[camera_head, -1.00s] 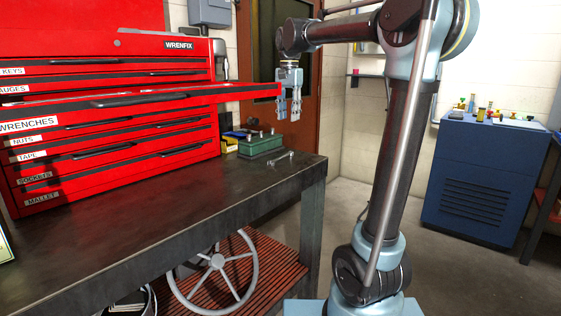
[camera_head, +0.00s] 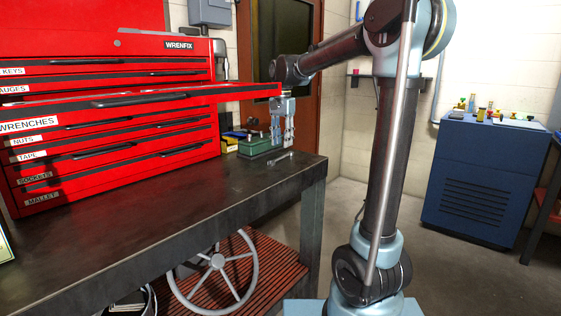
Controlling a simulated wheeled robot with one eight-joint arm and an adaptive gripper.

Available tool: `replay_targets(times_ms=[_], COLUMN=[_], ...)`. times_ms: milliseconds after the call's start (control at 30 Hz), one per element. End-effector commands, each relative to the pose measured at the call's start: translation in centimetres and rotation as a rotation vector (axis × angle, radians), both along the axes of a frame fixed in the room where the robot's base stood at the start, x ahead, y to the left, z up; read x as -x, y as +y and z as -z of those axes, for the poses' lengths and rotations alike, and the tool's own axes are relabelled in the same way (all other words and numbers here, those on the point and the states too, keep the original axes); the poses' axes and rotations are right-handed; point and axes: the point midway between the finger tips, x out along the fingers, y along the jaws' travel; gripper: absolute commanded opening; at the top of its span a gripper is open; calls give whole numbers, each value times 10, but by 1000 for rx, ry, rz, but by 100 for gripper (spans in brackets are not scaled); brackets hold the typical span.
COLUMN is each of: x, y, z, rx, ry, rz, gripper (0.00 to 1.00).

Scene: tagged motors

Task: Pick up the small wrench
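A small silver wrench (camera_head: 280,159) lies on the dark workbench top (camera_head: 190,198), near its right end and just in front of a green box (camera_head: 256,147). My gripper (camera_head: 282,143) points down, close above the wrench in the picture. Its two fingers look apart with nothing between them. I cannot tell the exact height of the fingertips over the wrench.
A red tool chest (camera_head: 110,135) stands on the bench at left. A long drawer (camera_head: 200,92) sticks out near my gripper's upper part. A yellow container (camera_head: 230,144) stands left of the green box. The bench front is clear. A blue cabinet (camera_head: 480,180) stands at right.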

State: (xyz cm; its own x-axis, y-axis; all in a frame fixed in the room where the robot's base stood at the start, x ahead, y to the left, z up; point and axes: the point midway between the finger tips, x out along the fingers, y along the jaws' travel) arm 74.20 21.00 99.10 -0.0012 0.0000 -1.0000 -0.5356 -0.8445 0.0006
Motion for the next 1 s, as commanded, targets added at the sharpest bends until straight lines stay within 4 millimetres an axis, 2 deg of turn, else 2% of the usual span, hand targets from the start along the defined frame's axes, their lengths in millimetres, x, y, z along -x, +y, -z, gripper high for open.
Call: replay_targets(times_ms=[233,600,867,900,1000], x=[-2,-7,-7,-7,-7], y=[1,4,4,4,4], z=[14,57,60,60,60], rx=[0,0,0,0,0], ry=[0,0,0,0,0], rz=[0,0,0,0,0], gripper=[35,35,35,32,10])
